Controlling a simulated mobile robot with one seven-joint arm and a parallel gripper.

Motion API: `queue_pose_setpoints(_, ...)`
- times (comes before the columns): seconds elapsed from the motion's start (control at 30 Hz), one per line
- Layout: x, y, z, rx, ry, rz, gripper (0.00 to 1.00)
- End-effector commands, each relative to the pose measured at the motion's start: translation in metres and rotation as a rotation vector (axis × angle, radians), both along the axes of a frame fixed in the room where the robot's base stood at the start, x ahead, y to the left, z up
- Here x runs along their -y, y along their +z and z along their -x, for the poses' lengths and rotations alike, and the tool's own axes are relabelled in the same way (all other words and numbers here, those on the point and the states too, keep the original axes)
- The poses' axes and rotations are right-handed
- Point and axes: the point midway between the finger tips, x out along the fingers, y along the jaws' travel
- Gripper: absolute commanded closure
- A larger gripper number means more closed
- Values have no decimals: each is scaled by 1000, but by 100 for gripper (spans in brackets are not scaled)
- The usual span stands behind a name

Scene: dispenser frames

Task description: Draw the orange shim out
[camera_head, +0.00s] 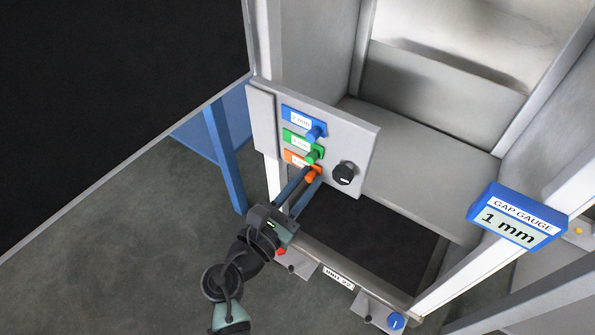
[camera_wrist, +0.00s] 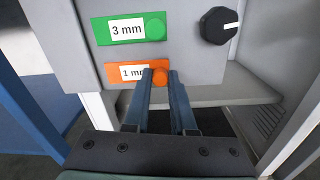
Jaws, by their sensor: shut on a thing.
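The orange shim (camera_head: 290,157) is the lowest of three coloured shims on the grey panel, and its label reads 1 mm in the wrist view (camera_wrist: 112,73). Its round knob sits between the fingertips of my gripper (camera_head: 313,176). My gripper (camera_wrist: 161,76) is shut on this knob in the wrist view. The fingers hide part of the orange plate and its label. The plate appears to lie against the panel; I cannot tell whether it has shifted outward.
The green 3 mm shim (camera_head: 296,139) and a blue shim (camera_head: 298,117) sit above the orange one. A black knob (camera_head: 344,173) is to their right on the grey panel (camera_head: 358,132). A blue gap gauge (camera_head: 515,214) reads 1 mm. A blue knob (camera_head: 396,320) is low at right.

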Motion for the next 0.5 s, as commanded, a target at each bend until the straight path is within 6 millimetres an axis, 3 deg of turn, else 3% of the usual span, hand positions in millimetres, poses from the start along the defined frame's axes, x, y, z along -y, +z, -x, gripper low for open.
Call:
queue_pose_setpoints(0.2,4,-2,3,-2,-15,1,100)
queue_pose_setpoints(0.23,4,-2,3,-3,-16,2,75)
queue_pose_setpoints(0.3,4,-2,3,-3,-16,2,62)
queue_pose_setpoints(0.4,4,-2,3,-2,-14,1,45)
queue_pose_setpoints(0.5,3,-2,2,-2,-12,1,45)
